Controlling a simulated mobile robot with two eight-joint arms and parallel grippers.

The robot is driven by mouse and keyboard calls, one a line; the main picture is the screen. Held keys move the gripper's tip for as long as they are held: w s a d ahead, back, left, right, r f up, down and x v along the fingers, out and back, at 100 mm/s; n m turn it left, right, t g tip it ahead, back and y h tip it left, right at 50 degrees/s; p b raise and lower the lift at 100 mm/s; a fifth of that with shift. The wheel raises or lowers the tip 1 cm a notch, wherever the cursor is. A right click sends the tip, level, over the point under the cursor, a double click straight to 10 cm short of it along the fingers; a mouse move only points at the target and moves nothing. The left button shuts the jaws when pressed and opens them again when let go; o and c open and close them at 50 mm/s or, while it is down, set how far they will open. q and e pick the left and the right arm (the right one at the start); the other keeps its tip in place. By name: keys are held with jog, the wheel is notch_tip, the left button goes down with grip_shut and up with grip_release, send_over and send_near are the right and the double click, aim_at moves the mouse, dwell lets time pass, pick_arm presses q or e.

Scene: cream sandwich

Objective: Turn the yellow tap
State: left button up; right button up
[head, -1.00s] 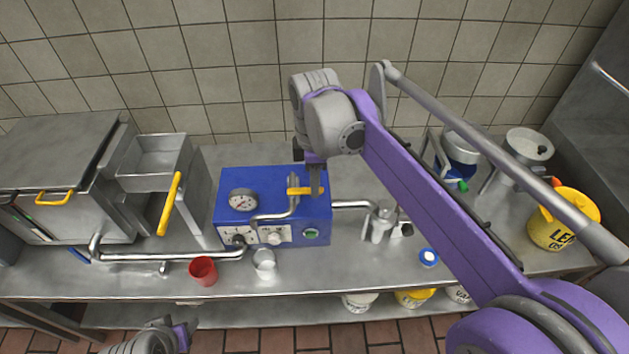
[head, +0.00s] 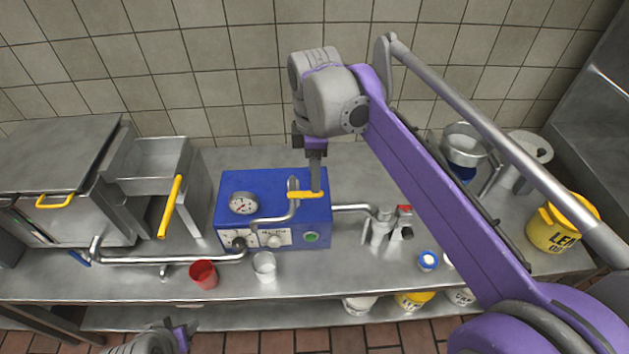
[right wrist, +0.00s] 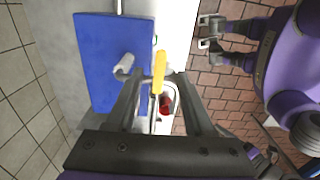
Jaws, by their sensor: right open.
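The yellow tap (head: 306,194) is a bar-shaped handle on a metal pipe at the top of a blue machine (head: 225,212). It points sideways in the head view. My right gripper (head: 316,188) reaches down from above at the tap. In the right wrist view its open fingers (right wrist: 157,88) stand on either side of the yellow handle (right wrist: 159,70), with gaps visible. Whether a finger touches it I cannot tell. My left gripper (head: 183,336) is low at the front left, in front of the counter; its separated fingers (right wrist: 208,32) show in the right wrist view.
A metal box with a yellow-handled basket (head: 170,206) is at left. Metal shakers (head: 380,228) and a yellow bucket (head: 553,228) are at right. My right arm crosses above the counter.

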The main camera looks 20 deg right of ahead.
notch_tip(320, 180, up, 6)
jog(key=shift+r, duration=0.25)
dwell(0.4)
jog(key=s+f+m+t, duration=0.2)
jog(key=s+f+m, duration=0.5)
jog(key=f, duration=0.4)
jog(key=s+d+f+m+t, duration=0.1)
jog(key=s+f+m+t, duration=0.2)
jog(key=s+f+m, duration=0.5)
notch_tip(320, 180, down, 3)
jog(key=shift+s+d+t, duration=0.3)
jog(key=shift+s, duration=0.25)
